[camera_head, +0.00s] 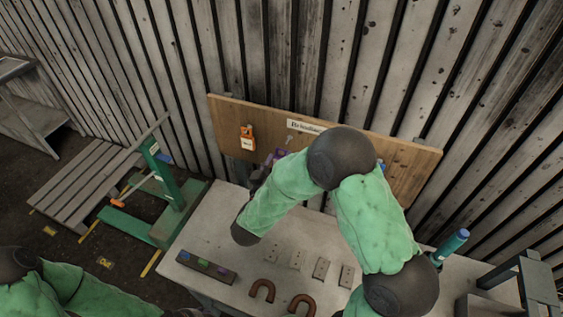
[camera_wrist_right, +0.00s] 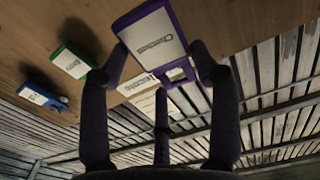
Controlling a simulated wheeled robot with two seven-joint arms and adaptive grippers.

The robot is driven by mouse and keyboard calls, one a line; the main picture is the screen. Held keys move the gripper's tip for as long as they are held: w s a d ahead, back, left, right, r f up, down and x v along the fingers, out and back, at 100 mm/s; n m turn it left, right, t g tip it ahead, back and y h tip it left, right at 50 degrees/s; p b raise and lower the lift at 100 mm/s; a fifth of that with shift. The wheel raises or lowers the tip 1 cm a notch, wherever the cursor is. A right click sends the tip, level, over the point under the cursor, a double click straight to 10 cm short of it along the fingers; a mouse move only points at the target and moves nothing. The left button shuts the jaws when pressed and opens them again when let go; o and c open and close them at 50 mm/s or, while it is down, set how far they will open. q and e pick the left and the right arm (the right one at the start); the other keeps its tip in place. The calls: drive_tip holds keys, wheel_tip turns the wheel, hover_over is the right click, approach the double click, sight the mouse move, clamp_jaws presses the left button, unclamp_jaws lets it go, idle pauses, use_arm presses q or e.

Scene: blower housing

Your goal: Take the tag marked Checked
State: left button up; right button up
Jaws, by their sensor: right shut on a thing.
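A purple-framed tag (camera_wrist_right: 152,42) with a white label, its print small but seeming to read Checked, is in the right wrist view. My right gripper (camera_wrist_right: 161,60) is shut on it, with a finger at either side. In the head view my right gripper (camera_head: 272,163) is in front of the wooden board (camera_head: 228,112), mostly hidden by my own arm. Only a dark sliver at the bottom edge of the head view may be my left gripper (camera_head: 190,313); its fingers cannot be made out.
An orange tag (camera_head: 247,138) hangs on the board's left. Green (camera_wrist_right: 72,63) and blue (camera_wrist_right: 42,97) tags are beside the held one in the wrist view. The bench (camera_head: 222,236) below bears a dark block (camera_head: 207,267), U-shaped brown pieces (camera_head: 262,291) and several small plates.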

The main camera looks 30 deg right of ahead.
drive_tip(key=v, duration=0.8)
drive_tip(key=shift+p, duration=0.4)
idle(0.4)
